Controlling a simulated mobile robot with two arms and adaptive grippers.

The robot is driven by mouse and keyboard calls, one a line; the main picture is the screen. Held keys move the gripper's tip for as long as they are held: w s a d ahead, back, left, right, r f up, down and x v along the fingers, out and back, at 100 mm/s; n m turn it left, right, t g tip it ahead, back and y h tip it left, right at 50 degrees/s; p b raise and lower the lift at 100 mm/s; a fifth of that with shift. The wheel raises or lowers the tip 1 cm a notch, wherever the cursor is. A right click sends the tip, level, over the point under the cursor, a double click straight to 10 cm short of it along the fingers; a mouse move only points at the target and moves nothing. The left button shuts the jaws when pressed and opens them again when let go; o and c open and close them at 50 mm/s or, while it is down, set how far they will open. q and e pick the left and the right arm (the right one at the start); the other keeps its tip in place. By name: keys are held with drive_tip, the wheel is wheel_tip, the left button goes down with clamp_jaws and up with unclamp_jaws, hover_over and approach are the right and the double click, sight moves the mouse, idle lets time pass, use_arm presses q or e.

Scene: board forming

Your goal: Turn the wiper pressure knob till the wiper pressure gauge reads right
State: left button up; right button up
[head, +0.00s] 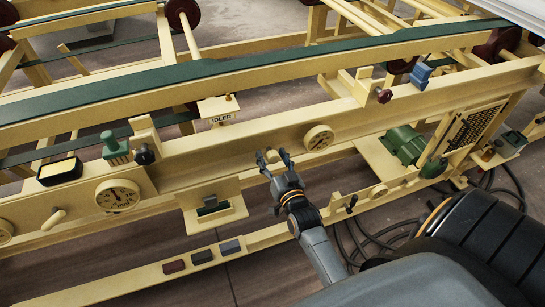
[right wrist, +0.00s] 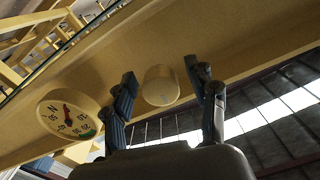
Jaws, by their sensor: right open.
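My right gripper (head: 272,157) is open in front of the cream beam. In the right wrist view a round cream knob (right wrist: 161,86) shows between its spread fingers. The fingers seem apart from the knob's sides; whether they reach around it is unclear. No wiper label is legible. My left gripper is out of view.
A larger dial (head: 117,196) and a dark display box (head: 60,171) are farther left. A green motor (head: 403,144) is at right. The IDLER plate (head: 219,112) stands above the beam. A lower rail (head: 140,278) carries several small blocks.

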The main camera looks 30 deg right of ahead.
drive_tip(key=c, duration=1.2)
drive_tip(key=shift+m, duration=0.3)
